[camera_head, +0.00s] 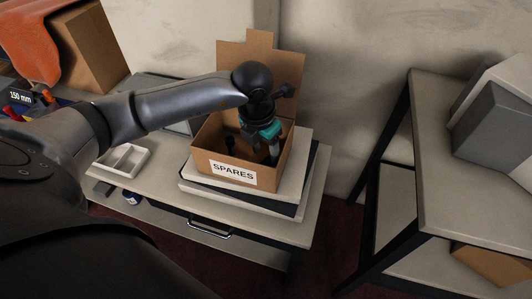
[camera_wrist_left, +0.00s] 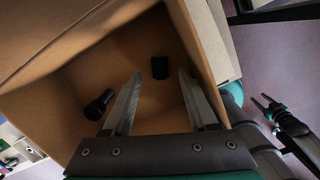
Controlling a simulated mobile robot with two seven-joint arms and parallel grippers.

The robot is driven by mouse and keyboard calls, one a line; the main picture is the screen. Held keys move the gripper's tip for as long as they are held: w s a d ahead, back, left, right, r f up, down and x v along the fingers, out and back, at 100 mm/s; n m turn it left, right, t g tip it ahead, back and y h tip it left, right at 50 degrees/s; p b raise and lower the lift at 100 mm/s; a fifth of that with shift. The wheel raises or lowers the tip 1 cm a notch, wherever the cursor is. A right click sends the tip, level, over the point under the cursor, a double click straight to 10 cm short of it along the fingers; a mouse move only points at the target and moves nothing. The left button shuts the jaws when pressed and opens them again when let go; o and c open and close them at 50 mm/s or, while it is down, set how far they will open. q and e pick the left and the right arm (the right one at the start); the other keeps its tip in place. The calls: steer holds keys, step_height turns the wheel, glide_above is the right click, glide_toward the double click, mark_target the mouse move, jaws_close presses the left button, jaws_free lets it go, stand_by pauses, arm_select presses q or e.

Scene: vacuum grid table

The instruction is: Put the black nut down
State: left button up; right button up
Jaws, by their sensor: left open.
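A small black piece, which looks like the black nut (camera_wrist_left: 160,67), lies on the floor of the open cardboard box marked SPARES (camera_head: 203,161). My left gripper (camera_head: 272,156) reaches down into this box. In the left wrist view the left gripper (camera_wrist_left: 159,77) has its fingers apart with nothing held between them. The nut lies beyond the fingertips, between them in the picture; the exact gap is hard to tell. In the head view I cannot make out the nut.
A dark flanged cylinder (camera_wrist_left: 98,105) lies in the box too. The box walls surround the gripper closely. The box stands on flat cases (camera_head: 190,186) on a table. A white divided tray (camera_head: 122,160) is left of it. Another table (camera_head: 445,190) stands at the right.

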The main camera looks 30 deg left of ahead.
arm_select(q)
step_height(320, 180, up, 10)
steer(key=s+p, duration=0.1)
steer(key=shift+s, duration=0.25)
